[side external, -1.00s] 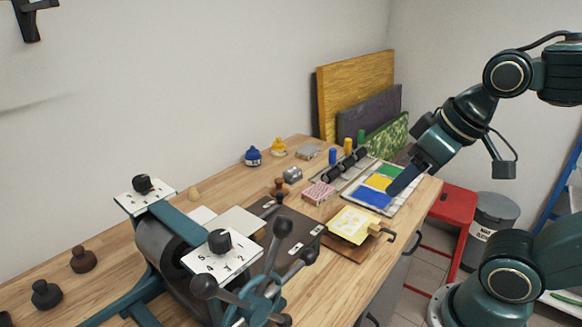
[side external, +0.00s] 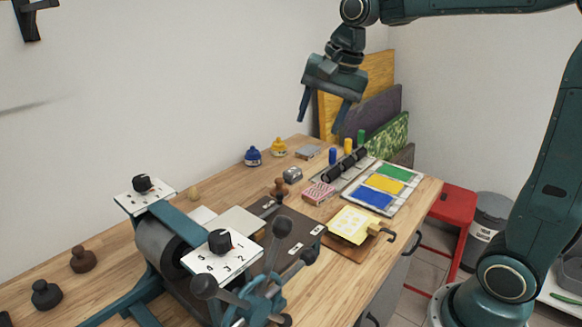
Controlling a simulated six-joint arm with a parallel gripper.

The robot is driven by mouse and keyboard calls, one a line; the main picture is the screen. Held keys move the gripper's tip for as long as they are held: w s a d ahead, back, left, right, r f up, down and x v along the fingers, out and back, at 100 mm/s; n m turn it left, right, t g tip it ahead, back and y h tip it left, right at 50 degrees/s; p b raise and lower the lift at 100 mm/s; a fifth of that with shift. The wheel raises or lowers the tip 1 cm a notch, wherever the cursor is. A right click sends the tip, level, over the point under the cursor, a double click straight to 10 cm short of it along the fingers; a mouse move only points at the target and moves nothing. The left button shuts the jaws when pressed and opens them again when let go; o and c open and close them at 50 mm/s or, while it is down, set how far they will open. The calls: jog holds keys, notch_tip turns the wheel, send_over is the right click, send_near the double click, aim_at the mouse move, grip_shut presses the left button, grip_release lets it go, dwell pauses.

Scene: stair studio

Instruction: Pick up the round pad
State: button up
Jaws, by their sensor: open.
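My gripper (side external: 320,125) is open and empty, pointing down high above the back of the wooden table (side external: 320,265). Several small round, knobbed pieces could be the round pad; I cannot tell which one it is. A dark round piece (side external: 46,295) and a brown round piece (side external: 83,259) stand at the table's left. A smaller brown knobbed piece (side external: 279,188) stands near the middle, beside a grey metallic piece (side external: 292,175). A small beige rounded piece (side external: 193,194) sits behind the press. My gripper is well above all of them and touches none.
A press with a roller, spoked handle and white dial plates (side external: 225,256) fills the front left. A blue pot (side external: 253,157), yellow pot (side external: 279,147), black roller (side external: 346,165) and tray of colour panels (side external: 410,193) stand behind. Boards (side external: 370,110) lean at the wall.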

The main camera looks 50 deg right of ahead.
jog(key=w+d+f+m+g, duration=0.1)
jog(key=w+d+f+m, duration=0.25)
jog(key=w, duration=0.25)
jog(key=w+d+f+m, duration=0.2)
jog(key=w+m, duration=0.2)
jog(key=w, duration=0.2)
jog(key=m+g, duration=0.1)
jog(key=m, duration=0.6)
send_near(280, 180)
jog(key=shift+y, duration=0.4)
jog(key=shift+w+d+f, duration=0.1)
jog(key=shift+w+f, duration=0.15)
jog(key=shift+f, duration=0.65)
jog(key=shift+w+a+f, duration=0.1)
jog(key=shift+w+f, duration=0.1)
jog(key=shift+f, duration=0.65)
jog(key=shift+w+d+f, duration=0.1)
jog(key=shift+w+f, duration=0.15)
jog(key=shift+f, duration=0.65)
jog(key=shift+f+g, duration=0.1)
jog(key=shift+g, duration=0.2)
jog(key=shift+w+a+f, duration=0.1)
jog(key=shift+a+f, duration=0.1)
jog(key=shift+f, duration=1.05)
jog(key=shift+w+a+f, duration=0.1)
jog(key=shift+a+f, duration=0.05)
jog(key=shift+f, duration=1.1)
jog(key=c, duration=1.2)
jog(key=shift+o, duration=0.2)
